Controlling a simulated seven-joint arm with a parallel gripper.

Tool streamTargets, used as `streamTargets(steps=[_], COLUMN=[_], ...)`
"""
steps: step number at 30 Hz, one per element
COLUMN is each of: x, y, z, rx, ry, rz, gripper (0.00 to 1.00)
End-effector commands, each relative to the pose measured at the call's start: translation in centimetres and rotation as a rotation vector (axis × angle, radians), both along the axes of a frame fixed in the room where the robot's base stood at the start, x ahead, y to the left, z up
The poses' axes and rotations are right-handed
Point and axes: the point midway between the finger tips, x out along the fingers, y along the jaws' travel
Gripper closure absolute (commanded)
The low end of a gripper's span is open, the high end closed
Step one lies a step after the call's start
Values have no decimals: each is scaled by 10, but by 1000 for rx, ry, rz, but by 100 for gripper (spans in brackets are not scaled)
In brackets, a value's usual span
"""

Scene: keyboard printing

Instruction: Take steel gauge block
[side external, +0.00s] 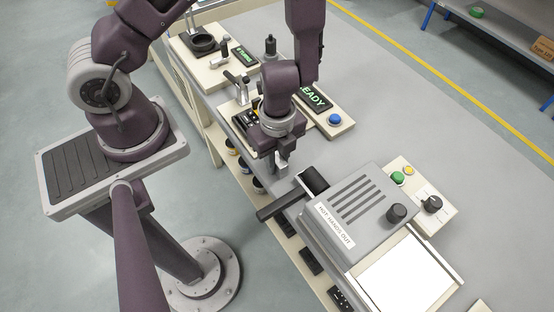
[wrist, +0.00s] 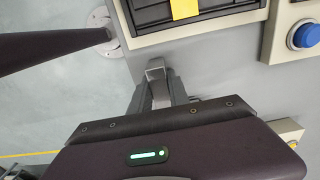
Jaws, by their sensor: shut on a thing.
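My gripper (side external: 280,163) points down in the side view, above the near edge of the grey bench, between the black-topped tray and the grey hot press. In the wrist view its grey fingers (wrist: 161,88) are close together, shut on a small pale metal piece that looks like the steel gauge block (wrist: 155,66). The fingers hide most of the block.
The press (side external: 345,210) has a black handle (side external: 280,206) reaching toward the bench edge. A yellow tag (wrist: 184,9) lies on the black tray.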

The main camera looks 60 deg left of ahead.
Motion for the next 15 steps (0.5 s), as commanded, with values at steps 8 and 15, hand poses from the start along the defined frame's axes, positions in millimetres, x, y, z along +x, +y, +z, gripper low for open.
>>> streamTargets(steps=[8,15], x=[1,2], y=[1,1], z=[25,82], rx=[-1,-1], ry=[-5,-5], rz=[6,7], gripper=[100,100])
